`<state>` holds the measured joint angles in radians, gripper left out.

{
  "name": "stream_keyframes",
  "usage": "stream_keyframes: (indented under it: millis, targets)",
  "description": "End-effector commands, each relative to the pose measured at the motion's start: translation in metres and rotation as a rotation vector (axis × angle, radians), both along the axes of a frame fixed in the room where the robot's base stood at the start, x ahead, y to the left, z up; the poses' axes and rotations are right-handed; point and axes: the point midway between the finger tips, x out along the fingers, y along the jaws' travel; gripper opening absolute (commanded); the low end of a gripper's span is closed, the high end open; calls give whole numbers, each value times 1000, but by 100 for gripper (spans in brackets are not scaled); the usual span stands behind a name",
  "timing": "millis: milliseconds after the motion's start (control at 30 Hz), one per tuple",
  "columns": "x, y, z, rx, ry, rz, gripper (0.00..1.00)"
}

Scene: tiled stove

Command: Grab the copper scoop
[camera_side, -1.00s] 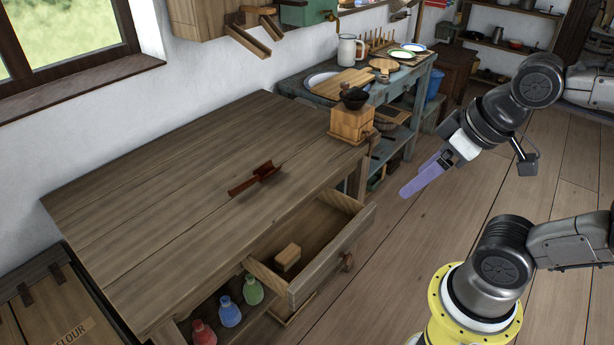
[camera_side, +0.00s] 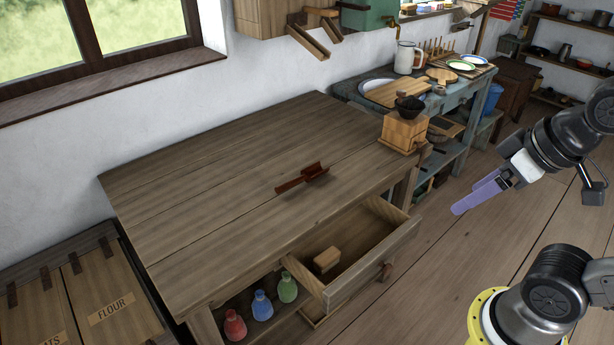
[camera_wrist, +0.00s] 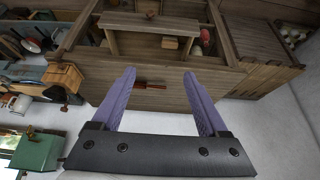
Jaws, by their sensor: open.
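The copper scoop (camera_side: 302,178) is reddish-brown and lies on the wooden table (camera_side: 210,190), its handle to the left and its trough-like end to the right. It also shows in the wrist view (camera_wrist: 151,85), small and far off, between my two purple fingers. My gripper (camera_side: 455,209) is in the air to the right of the table, well apart from the scoop. In the wrist view my gripper (camera_wrist: 158,73) has its fingers spread with nothing between them. In the side view the fingers overlap.
A wooden grinder (camera_side: 404,131) with a dark bowl stands at the table's right back corner. An open drawer (camera_side: 375,268) holding a small wooden block (camera_side: 327,260) juts from the front. Coloured flasks (camera_side: 262,305) stand below. The tabletop around the scoop is clear.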

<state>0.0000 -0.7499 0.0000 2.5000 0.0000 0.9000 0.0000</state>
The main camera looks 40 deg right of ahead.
Motion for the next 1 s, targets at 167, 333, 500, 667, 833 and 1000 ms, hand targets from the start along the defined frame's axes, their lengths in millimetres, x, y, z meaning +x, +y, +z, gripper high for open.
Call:
stream_keyframes:
  millis: [167,333,500,667,833,1000]
  targets:
    - [0,0,0,0,0,0,77]
    - [0,0,0,0,0,0,77]
    - [0,0,0,0,0,0,93]
    - [0,0,0,0,0,0,94]
    - [0,0,0,-5,0,10,94]
    - [-5,0,-2,-62,28,121,94]
